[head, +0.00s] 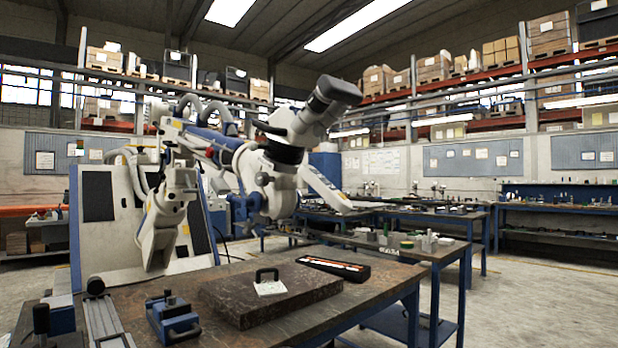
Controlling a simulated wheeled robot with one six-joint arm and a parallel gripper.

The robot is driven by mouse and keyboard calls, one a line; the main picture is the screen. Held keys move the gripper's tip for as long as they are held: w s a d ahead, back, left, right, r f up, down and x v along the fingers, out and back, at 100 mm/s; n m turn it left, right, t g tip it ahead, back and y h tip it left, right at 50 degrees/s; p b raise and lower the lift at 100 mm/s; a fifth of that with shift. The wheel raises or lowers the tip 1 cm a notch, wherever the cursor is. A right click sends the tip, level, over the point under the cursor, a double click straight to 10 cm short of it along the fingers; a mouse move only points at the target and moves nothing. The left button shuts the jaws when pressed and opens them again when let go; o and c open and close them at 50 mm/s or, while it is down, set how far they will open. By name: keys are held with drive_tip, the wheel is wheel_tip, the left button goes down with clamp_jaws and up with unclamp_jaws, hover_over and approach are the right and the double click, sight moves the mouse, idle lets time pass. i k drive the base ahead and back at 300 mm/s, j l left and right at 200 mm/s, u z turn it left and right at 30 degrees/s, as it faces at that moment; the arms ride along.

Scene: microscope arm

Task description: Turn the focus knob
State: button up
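A white stereo microscope (282,165) with dark grey eyepieces (335,92) hangs over the workbench at the middle of the head view. It is carried on a blue and white jointed arm (205,140) reaching in from the left. A small round part on the side of the microscope body (263,179) looks like a knob, but it is too small to tell whether it is the focus knob. I cannot make out my gripper in this view, and nothing is seen touching the microscope.
The workbench (350,311) bears a dark stone plate (235,303) with a black handle and paper on it, a black case (336,268) and a blue vise (172,318). A white and black cabinet (97,215) stands behind left. The floor at right (545,300) is clear.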

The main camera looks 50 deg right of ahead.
sight(261, 179)
drive_tip(key=l, duration=0.5)
drive_tip(key=k+l+u, duration=0.1)
drive_tip(key=l, duration=0.35)
drive_tip(key=k+l, duration=0.1)
drive_tip(key=l, duration=0.4)
drive_tip(key=l+u, duration=0.1)
drive_tip(key=l, duration=0.4)
drive_tip(key=k+l+u, duration=0.1)
drive_tip(key=l, duration=0.35)
drive_tip(key=k+l, duration=0.3)
drive_tip(key=l, duration=0.15)
drive_tip(key=k+l, duration=0.25)
drive_tip(key=l, duration=0.15)
drive_tip(key=k, duration=0.35)
drive_tip(key=i+j+z, duration=0.15)
drive_tip(key=j, duration=0.35)
drive_tip(key=i+j+z, duration=0.1)
drive_tip(key=j, duration=0.4)
drive_tip(key=i+j+z, duration=0.15)
drive_tip(key=j, duration=0.35)
drive_tip(key=j+z, duration=0.1)
drive_tip(key=j, duration=0.4)
